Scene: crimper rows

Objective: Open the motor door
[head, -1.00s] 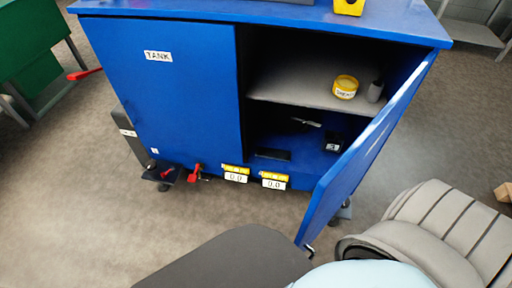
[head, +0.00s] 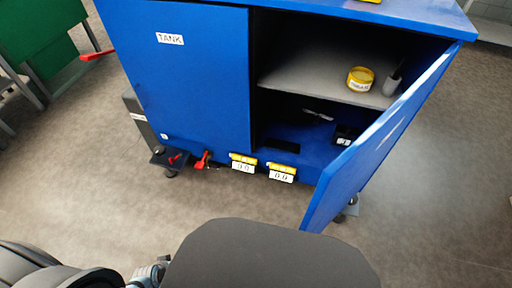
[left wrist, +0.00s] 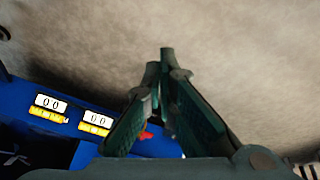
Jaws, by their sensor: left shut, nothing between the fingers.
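The blue cabinet has a left door (head: 190,75) labelled TANK, which is closed. The right-hand door (head: 385,135) stands wide open, swung out toward me on its right-side hinge; I see no label on it from here. My left gripper (left wrist: 162,65) shows in the left wrist view, its two dark green fingers together and empty. It points over bare floor near the cabinet's bottom edge. The open door cannot be made out in that view. The left fingers are not visible in the head view, and my right gripper is in neither current view.
Inside the open side, a grey shelf (head: 320,78) holds a yellow tin (head: 360,79) and a grey cylinder (head: 392,86). Two yellow-and-white display tags (head: 243,162) and a red handle (head: 203,159) sit along the bottom edge. Floor in front of the cabinet is clear.

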